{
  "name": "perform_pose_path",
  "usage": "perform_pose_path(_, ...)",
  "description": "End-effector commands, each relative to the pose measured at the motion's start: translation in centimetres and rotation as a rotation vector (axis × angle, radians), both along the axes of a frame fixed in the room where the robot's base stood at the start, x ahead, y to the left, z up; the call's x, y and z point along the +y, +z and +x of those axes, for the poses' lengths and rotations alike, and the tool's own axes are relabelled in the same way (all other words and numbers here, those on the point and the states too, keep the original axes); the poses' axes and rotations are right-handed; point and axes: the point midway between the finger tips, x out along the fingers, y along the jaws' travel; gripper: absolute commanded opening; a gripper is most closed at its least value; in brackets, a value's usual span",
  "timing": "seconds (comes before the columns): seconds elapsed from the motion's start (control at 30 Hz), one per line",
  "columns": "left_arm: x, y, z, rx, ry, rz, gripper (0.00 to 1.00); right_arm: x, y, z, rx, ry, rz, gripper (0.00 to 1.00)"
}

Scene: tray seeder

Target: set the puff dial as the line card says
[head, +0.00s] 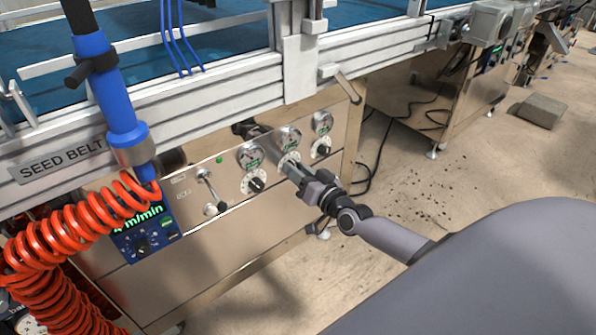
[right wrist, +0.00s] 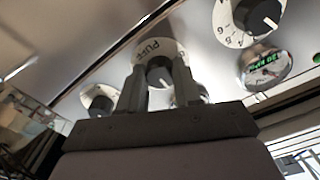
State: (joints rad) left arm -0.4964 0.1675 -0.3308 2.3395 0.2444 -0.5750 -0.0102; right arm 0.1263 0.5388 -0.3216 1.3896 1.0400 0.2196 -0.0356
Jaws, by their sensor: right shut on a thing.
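The puff dial (head: 289,159) is the middle of three white dials on the steel panel in the head view, partly covered by my right gripper (head: 293,168). In the right wrist view the puff dial (right wrist: 155,48) shows its PUFF lettering upside down. Its dark knob (right wrist: 160,74) sits between the two fingers of my right gripper (right wrist: 161,78), which is shut on it. The fingers and gripper body hide much of the scale, so I cannot read its setting. I cannot make out a line card. My left gripper is not in view.
Neighbouring dials (head: 254,184) and (head: 320,147) sit close on both sides, with gauges (head: 249,155) above. A lever (head: 207,187), a blue speed box (head: 145,235) and an orange coiled hose (head: 75,235) are left. Open floor (head: 430,190) lies right.

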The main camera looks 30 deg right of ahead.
Motion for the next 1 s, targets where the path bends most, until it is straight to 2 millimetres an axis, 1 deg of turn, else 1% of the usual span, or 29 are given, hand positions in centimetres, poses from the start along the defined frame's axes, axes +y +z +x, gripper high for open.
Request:
perform_pose_path(0.47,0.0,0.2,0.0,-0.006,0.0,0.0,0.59,0.0,-0.1,-0.1,0.002,0.0,0.017,0.03)
perform_pose_path(0.5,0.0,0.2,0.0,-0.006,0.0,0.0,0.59,0.0,-0.1,-0.1,0.002,0.0,0.017,0.46)
perform_pose_path(0.53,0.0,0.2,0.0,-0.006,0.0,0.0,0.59,0.0,-0.1,-0.1,0.002,0.0,0.017,0.56)
perform_pose_path(0.57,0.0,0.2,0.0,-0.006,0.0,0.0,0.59,0.0,-0.1,-0.1,0.002,0.0,0.017,0.59)
perform_pose_path(0.87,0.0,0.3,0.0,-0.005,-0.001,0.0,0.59,0.0,0.0,-0.1,0.002,0.0,0.016,0.59)
perform_pose_path(1.0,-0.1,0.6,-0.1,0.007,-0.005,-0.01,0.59,-0.1,0.1,-1.1,0.003,0.0,0.016,0.59)
